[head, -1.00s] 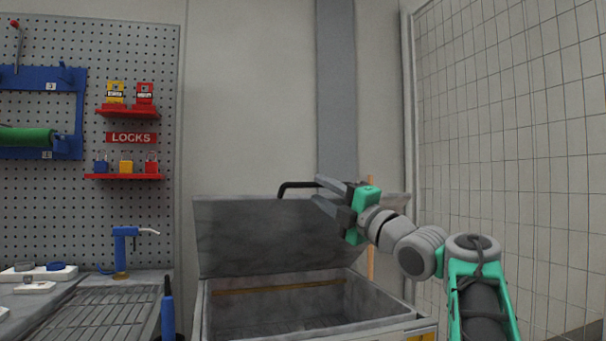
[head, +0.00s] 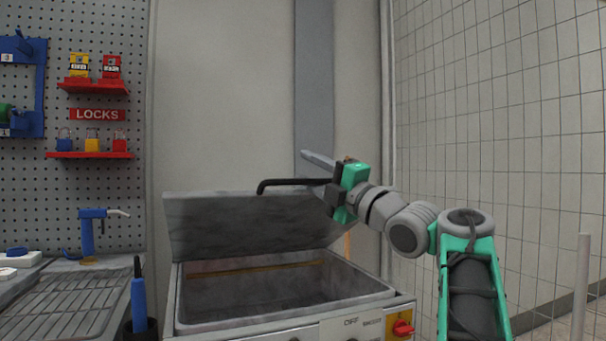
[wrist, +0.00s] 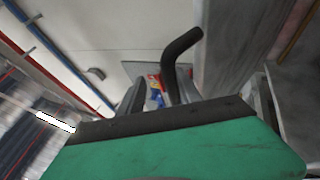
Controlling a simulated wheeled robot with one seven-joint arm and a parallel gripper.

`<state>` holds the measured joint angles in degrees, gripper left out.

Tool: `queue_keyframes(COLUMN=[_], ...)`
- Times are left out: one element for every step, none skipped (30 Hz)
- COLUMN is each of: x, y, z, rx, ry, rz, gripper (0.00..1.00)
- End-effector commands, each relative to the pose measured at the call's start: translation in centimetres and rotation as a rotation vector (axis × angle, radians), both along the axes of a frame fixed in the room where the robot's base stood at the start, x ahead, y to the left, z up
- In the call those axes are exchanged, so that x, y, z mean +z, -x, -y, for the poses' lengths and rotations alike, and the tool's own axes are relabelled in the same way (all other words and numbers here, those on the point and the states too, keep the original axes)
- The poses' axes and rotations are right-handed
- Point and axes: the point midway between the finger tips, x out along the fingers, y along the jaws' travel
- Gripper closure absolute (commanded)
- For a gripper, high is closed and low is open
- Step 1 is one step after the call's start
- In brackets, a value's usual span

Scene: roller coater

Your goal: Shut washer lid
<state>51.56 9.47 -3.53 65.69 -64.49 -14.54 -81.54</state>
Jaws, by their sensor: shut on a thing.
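The washer (head: 385,300) is an open grey metal basin, with its front panel showing at the bottom of the head view. Its grey lid (head: 225,228) stands raised at the back, tilted. A black bent handle (head: 285,182) sticks out near the lid's upper edge. My gripper (head: 317,175) is at the lid's upper right, shut on the handle. In the wrist view the handle (wrist: 182,45) rises between the two fingers, and the lid (wrist: 235,40) fills the right side. Where the fingers touch the handle is partly hidden.
A red knob (head: 402,328) is on the front panel. A blue tool in a dark cup (head: 138,305) stands left of the washer, beside a grated bench (head: 65,310). A pegboard with locks (head: 95,115) is at the left. A tiled wall (head: 490,120) is at the right.

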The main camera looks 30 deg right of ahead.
Motion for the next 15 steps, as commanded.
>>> queue_keyframes(x=[-0.4,-0.6,-0.7,-0.9,-1.0,-1.2,-1.4,-1.6,-1.8,-1.9,-1.9,-2.1,-2.3,-2.4,-2.6], y=[0.4,0.6,0.9,1.0,1.2,1.4,1.6,1.8,2.0,2.1,2.3,2.5,2.7,2.9,3.1], z=[0.2,0.3,0.4,0.5,0.6,0.7,0.7,0.8,0.8,0.9,1.0,1.1,1.2,1.2,1.3], rx=[-0.005,-0.005,-0.005,-0.005,-0.005,-0.005,-0.004,-0.004,-0.004,-0.004,-0.004,-0.005,-0.004,-0.004,-0.004], ry=[0.003,0.003,0.003,0.003,0.003,0.003,0.003,0.003,0.003,0.003,0.003,0.004,0.004,0.004,0.004], rz=[0.005,0.006,0.006,0.006,0.006,0.006,0.006,0.006,0.006,0.006,0.006,0.006,0.006,0.006,0.006], gripper=[0.66,0.66,0.66,0.66,0.66,0.66,0.66,0.66,0.66,0.66,0.66,0.66,0.66,0.66,0.66])
